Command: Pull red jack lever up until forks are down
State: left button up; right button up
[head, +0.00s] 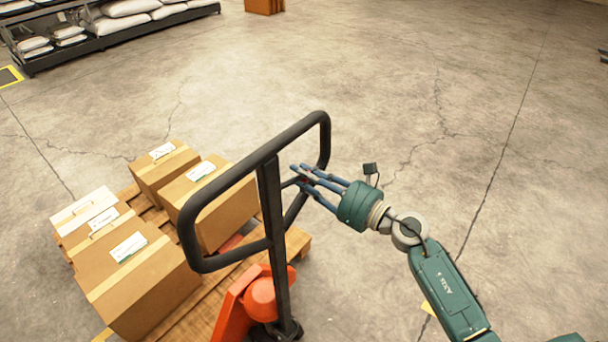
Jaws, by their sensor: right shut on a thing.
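The pallet jack's black loop handle (207,222) stands upright on its dark post (272,205) in the middle of the head view. Its orange-red pump body (260,298) is at the bottom. My right gripper (300,178) reaches in from the right, with its blue fingers inside the right half of the loop, beside the post. It is shut on the small jack lever there. The fingers cover most of the lever, and I cannot make out its red colour. The forks are hidden under the wooden pallet (296,247). My left gripper is out of view.
Several taped cardboard boxes (143,285) sit on the pallet behind the handle. A dark shelf (110,42) with white sacks stands at the upper left. A brown box (264,6) is at the far back.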

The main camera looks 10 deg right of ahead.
jog(key=shift+r+p, duration=0.9)
jog(key=shift+r, duration=0.4)
jog(key=shift+s+a+r+p, duration=0.1)
jog(key=shift+a+r+p, duration=0.1)
jog(key=shift+r+p, duration=1.6)
jog(key=shift+f, duration=0.1)
jog(key=o, duration=1)
jog(key=shift+b, duration=0.3)
